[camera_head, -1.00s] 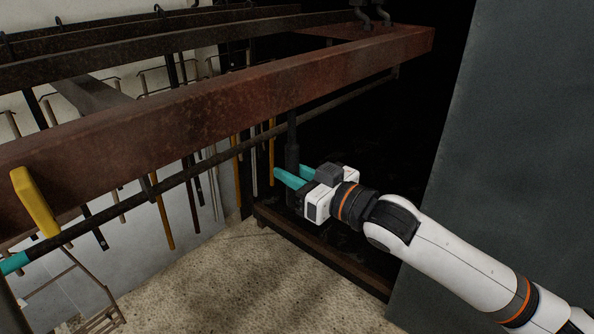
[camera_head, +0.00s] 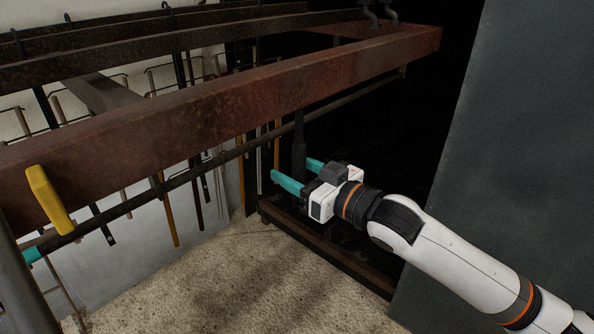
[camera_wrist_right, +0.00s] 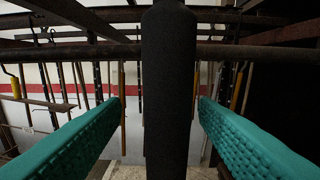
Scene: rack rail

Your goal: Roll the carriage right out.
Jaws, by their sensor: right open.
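The carriage seems to be the rack of rusty beams with hanging hooks; its long red-brown beam (camera_head: 220,105) crosses the head view. A dark vertical post with a thicker lower part (camera_head: 299,158) hangs under it towards the right. My right gripper (camera_head: 292,173) is open, with its teal fingers to either side of that post. In the right wrist view the post (camera_wrist_right: 168,80) stands upright between the two spread fingers, with a gap on each side.
A grey panel (camera_head: 520,150) stands right. Speckled floor (camera_head: 240,280) is clear in front.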

